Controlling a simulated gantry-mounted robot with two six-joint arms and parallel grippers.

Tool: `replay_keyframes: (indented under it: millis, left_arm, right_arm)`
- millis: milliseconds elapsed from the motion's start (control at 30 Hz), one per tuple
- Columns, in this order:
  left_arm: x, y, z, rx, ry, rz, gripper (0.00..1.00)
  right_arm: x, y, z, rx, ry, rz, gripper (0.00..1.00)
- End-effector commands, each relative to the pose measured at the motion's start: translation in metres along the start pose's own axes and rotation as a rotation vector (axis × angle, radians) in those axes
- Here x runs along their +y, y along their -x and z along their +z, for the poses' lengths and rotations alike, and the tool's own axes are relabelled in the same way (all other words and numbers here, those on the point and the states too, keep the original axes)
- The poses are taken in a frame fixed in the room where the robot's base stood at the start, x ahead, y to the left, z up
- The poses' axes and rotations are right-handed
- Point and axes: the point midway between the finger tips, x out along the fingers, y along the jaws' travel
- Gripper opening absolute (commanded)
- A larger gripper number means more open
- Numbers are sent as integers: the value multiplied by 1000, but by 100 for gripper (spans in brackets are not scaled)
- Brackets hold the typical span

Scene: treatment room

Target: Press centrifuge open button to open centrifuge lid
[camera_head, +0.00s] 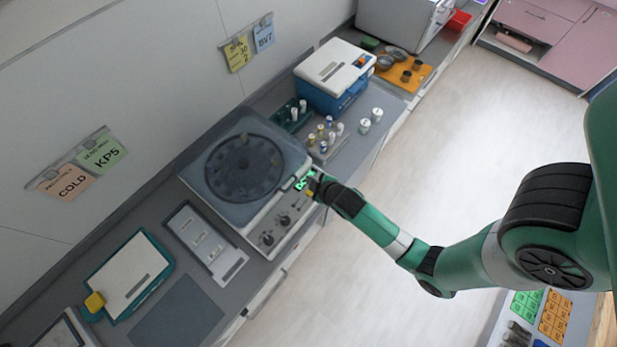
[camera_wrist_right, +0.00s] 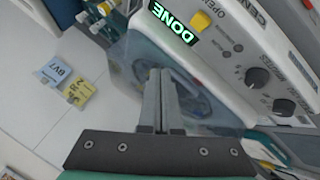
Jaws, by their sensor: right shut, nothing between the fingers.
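The white centrifuge (camera_head: 258,212) stands on the grey counter. Its dark round rotor (camera_head: 245,167) shows through a see-through grey lid (camera_head: 205,180), which looks down. The front panel has a green-lit display reading DONE (camera_wrist_right: 172,22), a yellow button (camera_wrist_right: 200,21) marked OPEN beside it, and two black knobs (camera_wrist_right: 257,77). My right gripper (camera_head: 314,184) is at the display end of the panel. In the wrist view its shut, empty fingers (camera_wrist_right: 160,72) point toward the centrifuge, with the yellow button beyond their tips. Contact with the button is not visible. My left gripper is not in view.
A blue and white box (camera_head: 335,75), a dark green rack (camera_head: 290,115) and several small vials (camera_head: 325,135) stand beyond the centrifuge. A grey tray (camera_head: 205,243) and a teal-edged white case (camera_head: 128,275) lie on the nearer side. The floor before the counter is clear.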

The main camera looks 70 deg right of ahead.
Motion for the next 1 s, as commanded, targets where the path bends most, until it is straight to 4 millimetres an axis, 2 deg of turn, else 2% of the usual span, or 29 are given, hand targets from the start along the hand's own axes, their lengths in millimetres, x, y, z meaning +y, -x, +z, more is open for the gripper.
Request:
replay_keyframes:
  millis: [67,567,767,1000]
  left_arm:
    - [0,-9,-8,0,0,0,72]
    - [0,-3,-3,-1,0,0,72]
    - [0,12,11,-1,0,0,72]
    - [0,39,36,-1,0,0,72]
  right_arm:
    - [7,9,1,-14,-8,2,0]
    - [6,3,4,-13,-12,6,0]
    - [-5,-11,15,-12,-12,6,0]
    - [-23,-36,33,-12,-12,5,0]
